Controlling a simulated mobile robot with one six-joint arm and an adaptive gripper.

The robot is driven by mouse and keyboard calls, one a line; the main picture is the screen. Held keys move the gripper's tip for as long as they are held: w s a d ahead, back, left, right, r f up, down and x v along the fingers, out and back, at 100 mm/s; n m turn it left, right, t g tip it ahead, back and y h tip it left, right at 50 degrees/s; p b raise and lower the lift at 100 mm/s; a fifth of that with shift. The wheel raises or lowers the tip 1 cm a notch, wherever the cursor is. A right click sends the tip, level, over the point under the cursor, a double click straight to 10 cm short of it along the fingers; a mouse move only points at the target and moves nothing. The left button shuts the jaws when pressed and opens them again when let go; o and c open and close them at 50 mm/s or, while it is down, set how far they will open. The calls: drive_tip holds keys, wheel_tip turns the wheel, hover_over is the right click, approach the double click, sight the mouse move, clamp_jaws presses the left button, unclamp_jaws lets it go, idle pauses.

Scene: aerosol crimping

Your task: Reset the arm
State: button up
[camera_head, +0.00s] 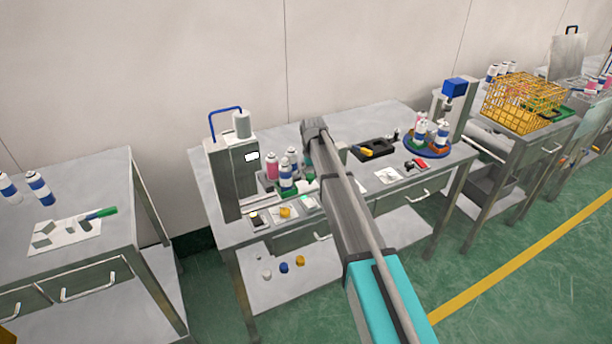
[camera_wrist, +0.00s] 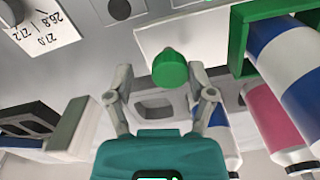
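My gripper (camera_wrist: 160,84) shows in the wrist view with its two grey fingers spread apart and nothing between them that I can see held. A green rounded cap-like piece (camera_wrist: 170,68) appears just beyond the fingertips, nearer the right finger; its distance is unclear. My arm reaches over the middle table (camera_head: 378,118) in the head view. My gripper's fingers cannot be made out there.
White-blue and pink cans (camera_wrist: 273,115) stand close on the right in the wrist view, beside a green tray edge (camera_wrist: 240,40). A grey machine (camera_head: 232,175) stands left of my arm. A blue round tray (camera_head: 428,150) with cans stands right. A yellow basket (camera_head: 522,102) is farther right.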

drive_tip(key=shift+a, duration=0.2)
drive_tip(key=shift+r, duration=0.15)
